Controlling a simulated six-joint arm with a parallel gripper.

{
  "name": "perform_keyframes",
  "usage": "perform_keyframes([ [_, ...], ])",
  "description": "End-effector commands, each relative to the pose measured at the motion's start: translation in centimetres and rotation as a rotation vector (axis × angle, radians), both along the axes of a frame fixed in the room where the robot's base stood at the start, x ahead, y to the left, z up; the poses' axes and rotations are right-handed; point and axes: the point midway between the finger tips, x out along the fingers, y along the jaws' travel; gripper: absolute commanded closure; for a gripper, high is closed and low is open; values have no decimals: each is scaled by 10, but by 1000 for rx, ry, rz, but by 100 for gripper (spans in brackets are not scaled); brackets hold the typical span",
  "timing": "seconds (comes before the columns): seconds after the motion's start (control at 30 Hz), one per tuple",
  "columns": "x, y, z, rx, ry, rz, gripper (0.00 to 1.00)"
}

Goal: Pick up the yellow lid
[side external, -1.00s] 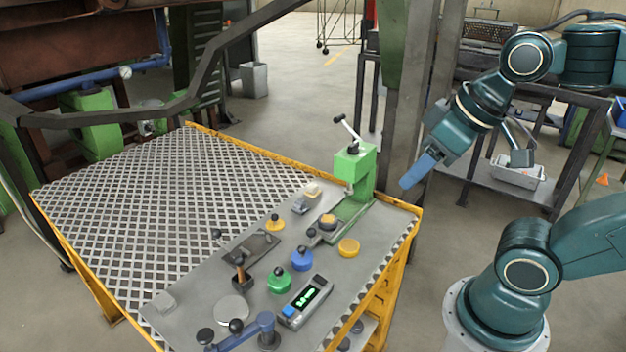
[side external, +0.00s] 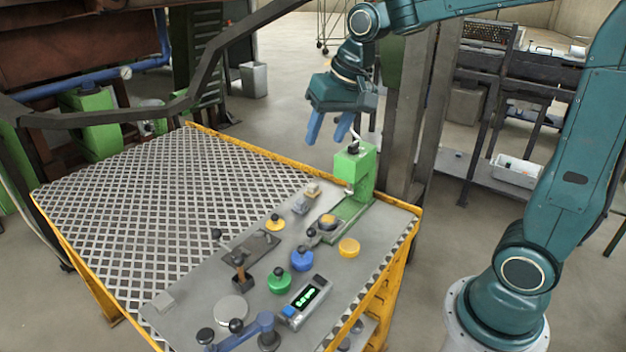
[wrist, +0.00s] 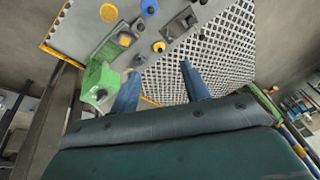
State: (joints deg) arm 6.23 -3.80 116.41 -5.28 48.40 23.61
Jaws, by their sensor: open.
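The yellow lid (side external: 275,225), a round disc with a dark knob, lies on the grey plate beside the metal lattice. In the wrist view the yellow lid (wrist: 159,47) shows ahead of the space between the fingers. My gripper (side external: 325,138) is open and empty, with its blue fingers pointing down. It hangs well above the table's far side, behind and above the green press. In the wrist view my gripper (wrist: 160,76) has its two fingers spread wide, and nothing is between them.
A green press (side external: 355,180) with a lever stands close below my gripper. A plain yellow disc (side external: 349,247), a blue lid (side external: 302,261), a green lid (side external: 279,282) and a digital gauge (side external: 305,300) lie nearby. The lattice top (side external: 170,200) is clear.

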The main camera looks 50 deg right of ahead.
Motion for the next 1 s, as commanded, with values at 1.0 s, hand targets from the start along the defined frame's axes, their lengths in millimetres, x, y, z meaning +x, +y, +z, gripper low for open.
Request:
perform_keyframes([
  [1.0,177,-65,-177,197,191,-473,54],
])
